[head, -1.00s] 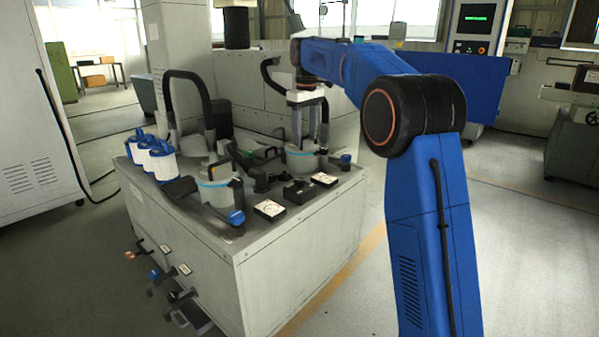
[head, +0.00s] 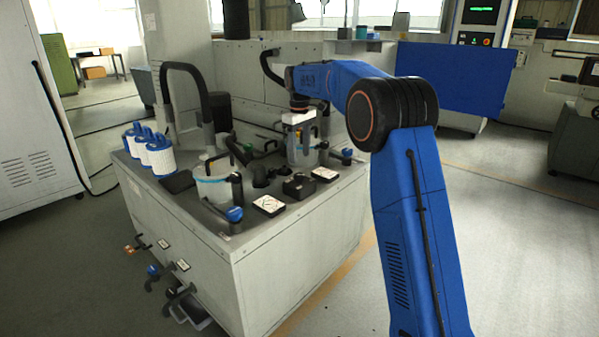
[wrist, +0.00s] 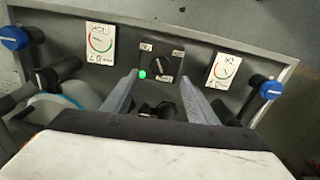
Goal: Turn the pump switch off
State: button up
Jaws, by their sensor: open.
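The pump switch (wrist: 163,64) is a black rotary knob on a dark box, with a lit green lamp (wrist: 142,74) at its lower left in the wrist view. The knob's pointer is tilted; the small labels around it are too blurred to read. In the head view the switch box (head: 299,186) sits on the cabinet top near its front edge. My gripper (wrist: 162,70) is open and empty, its two fingers pointing toward the switch box, one on each side in the picture. In the head view my gripper (head: 304,160) hangs behind the box, pointing down. Contact is not visible.
White gauge plates (wrist: 101,42) (wrist: 224,70) flank the switch. Blue-capped valve handles (wrist: 14,38) (wrist: 270,90) stand at both sides. Black hoses, clear canisters (head: 212,186) and white-blue filters (head: 160,156) crowd the cabinet top (head: 250,235). Open floor lies in front.

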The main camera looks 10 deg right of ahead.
aim_at(300, 174)
notch_tip(300, 174, down, 8)
dwell(0.4)
jog(key=c, duration=1.1)
